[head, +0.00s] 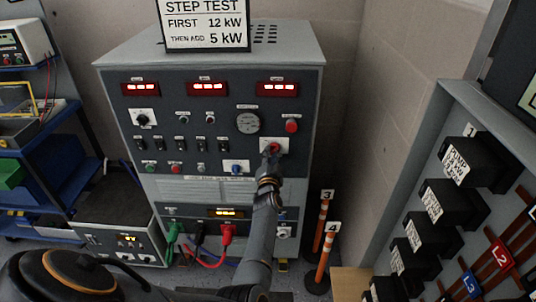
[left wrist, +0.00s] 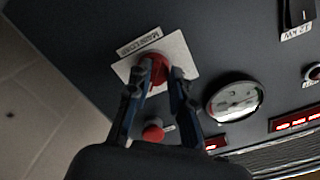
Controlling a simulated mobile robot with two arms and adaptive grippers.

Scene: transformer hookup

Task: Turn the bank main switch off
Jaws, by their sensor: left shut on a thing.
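The bank main switch appears to be the red rotary knob (left wrist: 157,68) on a white plate (left wrist: 183,52) at the right of the grey load bank's front panel; its label is too small to read with certainty. In the head view the knob (head: 274,147) is partly covered by my gripper. My left gripper (head: 269,157) reaches up to it from below. In the left wrist view its two fingers (left wrist: 165,84) are closed around the knob, one on each side. The knob's exact angle is hidden by the fingers. My right gripper is not in view.
The load bank (head: 115,110) carries red displays, a round gauge (head: 247,123), a red button (head: 291,125) and several black switches. Cables (head: 226,234) plug in low on its front. Orange posts (head: 322,225) stand right of it. A cabinet with black blocks (head: 452,208) is at the right.

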